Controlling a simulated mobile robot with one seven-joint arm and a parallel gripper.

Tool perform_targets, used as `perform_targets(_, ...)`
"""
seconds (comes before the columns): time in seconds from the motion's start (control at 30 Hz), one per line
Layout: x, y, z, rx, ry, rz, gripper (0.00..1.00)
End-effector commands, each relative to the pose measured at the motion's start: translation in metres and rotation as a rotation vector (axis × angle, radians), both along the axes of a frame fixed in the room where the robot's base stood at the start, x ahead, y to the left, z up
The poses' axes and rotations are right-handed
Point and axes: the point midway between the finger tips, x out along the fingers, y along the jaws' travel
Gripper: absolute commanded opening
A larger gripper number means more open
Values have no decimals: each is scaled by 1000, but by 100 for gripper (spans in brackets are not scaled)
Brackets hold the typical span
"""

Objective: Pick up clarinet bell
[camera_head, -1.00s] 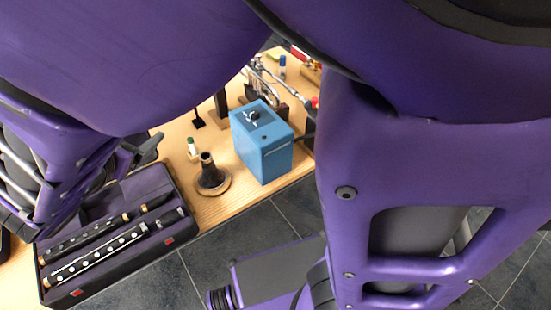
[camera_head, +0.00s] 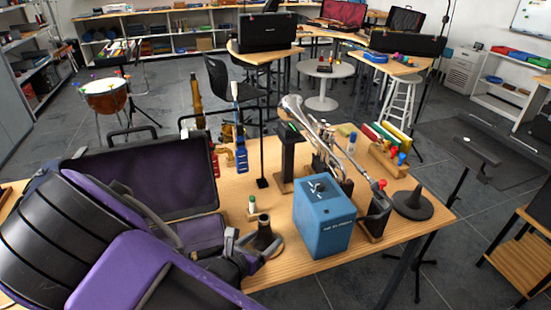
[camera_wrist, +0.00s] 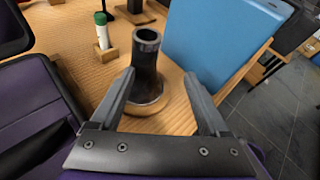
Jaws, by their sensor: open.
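The clarinet bell (camera_head: 264,233) is a black, flared piece standing upright, narrow end up, on a round wooden base on the table, left of a blue box. In the wrist view the bell (camera_wrist: 146,62) stands just beyond and between the fingertips of my gripper (camera_wrist: 159,76). The fingers are spread apart with nothing held between them. In the head view my gripper (camera_head: 247,248) is low at the near left side of the bell, and partly covers its base.
The blue box (camera_head: 323,222) stands close to the bell's right. A small green-capped tube (camera_head: 252,205) in a wooden block is behind it. An open dark case (camera_head: 150,170) lies left, partly behind my arm. A trumpet (camera_head: 325,140) stands farther back. The table's front edge is near.

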Motion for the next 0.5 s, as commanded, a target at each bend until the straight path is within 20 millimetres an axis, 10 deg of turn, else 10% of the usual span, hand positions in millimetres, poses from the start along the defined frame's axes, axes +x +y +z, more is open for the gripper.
perform_targets(0.03,20,12,27,81,-50,-9,78)
perform_targets(0.5,51,-2,15,84,-48,-7,78)
